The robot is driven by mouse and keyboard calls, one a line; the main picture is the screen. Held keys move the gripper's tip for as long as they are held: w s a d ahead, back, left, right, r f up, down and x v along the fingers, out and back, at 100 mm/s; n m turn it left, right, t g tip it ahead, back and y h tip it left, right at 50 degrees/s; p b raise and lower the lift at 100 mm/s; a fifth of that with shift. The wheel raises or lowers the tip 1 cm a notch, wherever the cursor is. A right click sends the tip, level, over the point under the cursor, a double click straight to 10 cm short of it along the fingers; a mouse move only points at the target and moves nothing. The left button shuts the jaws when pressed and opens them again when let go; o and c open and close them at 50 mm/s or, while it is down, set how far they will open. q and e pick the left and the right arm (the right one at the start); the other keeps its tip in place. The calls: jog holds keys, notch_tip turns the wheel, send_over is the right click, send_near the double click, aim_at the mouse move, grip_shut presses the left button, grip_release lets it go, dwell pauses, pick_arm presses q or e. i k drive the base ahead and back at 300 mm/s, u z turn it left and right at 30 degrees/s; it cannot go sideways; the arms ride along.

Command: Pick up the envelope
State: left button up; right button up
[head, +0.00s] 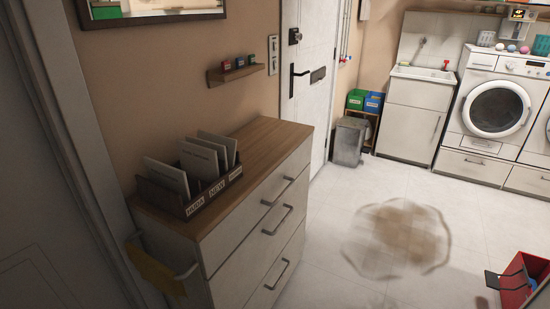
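Several pale envelopes (168,178) stand upright and slightly tilted in a dark sorter tray (190,206) with white labels on its front. The tray sits on the wooden top of a white dresser (262,135) against the wall. The envelopes are spread over separate labelled compartments. I cannot tell which single envelope the task means. Neither of my grippers shows in the head view.
A yellow cloth (158,272) hangs at the dresser's left side. A small wall shelf (236,74) is above the dresser. A grey bin (349,141) stands past the white door (303,72). A red box (517,283) is on the floor at right. Floor in front of the dresser is mostly open, with a brown stain (405,234).

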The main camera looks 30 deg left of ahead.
aim_at(201, 163)
jog(key=z, duration=0.3)
jog(key=i, duration=1.05)
jog(key=u, duration=1.1)
